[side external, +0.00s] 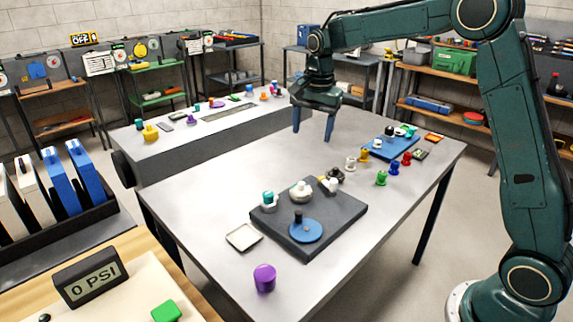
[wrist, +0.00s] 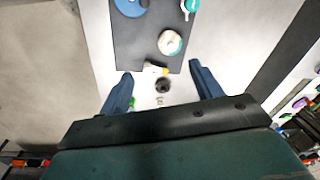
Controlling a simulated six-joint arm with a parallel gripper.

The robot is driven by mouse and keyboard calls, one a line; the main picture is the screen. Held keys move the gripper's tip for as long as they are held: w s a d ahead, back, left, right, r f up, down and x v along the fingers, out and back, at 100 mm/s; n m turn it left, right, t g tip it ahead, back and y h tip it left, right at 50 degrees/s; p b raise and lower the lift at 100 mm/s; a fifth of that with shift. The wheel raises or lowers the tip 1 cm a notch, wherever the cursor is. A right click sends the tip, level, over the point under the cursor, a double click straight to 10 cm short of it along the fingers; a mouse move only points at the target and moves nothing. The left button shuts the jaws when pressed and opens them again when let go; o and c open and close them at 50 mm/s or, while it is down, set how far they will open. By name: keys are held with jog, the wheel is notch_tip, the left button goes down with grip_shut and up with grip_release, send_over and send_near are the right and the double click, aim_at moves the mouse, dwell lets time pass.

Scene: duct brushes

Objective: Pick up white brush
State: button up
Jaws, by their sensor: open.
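My gripper (side external: 312,135) is open and empty, pointing down above the far part of the grey table (side external: 215,222). A small off-white knobbed piece (side external: 351,161) stands on the table right of and below the gripper in the side view. A round white piece with a knob (side external: 301,192) and a smaller white piece (side external: 332,184) are on the dark mat (side external: 345,212). I cannot tell which is the white brush. In the wrist view, my open fingers (wrist: 160,70) flank a white piece (wrist: 152,67) at the mat's edge and a dark ring (wrist: 162,85).
The mat also holds a blue disc (side external: 305,230) and a teal-topped piece (side external: 269,200). Green (side external: 381,178), blue (side external: 394,167) and red (side external: 406,158) pieces stand near a blue tray (side external: 380,148). A purple cylinder (side external: 264,279) stands in front.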

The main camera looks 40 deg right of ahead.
aim_at(301, 183)
jog(key=w+d+f+m+g, duration=0.1)
jog(key=w+d+f+m, duration=0.1)
jog(key=w+f, duration=0.3)
notch_tip(301, 183, down, 3)
jog(key=shift+w+d+f+m, duration=0.1)
jog(key=shift+w+d+m, duration=0.3)
jog(key=shift+m, duration=0.3)
jog(key=shift+f, duration=0.1)
jog(key=shift+f, duration=4.15)
jog(key=shift+d+f, duration=0.1)
jog(key=shift+f, duration=2.5)
jog(key=c, duration=1.2)
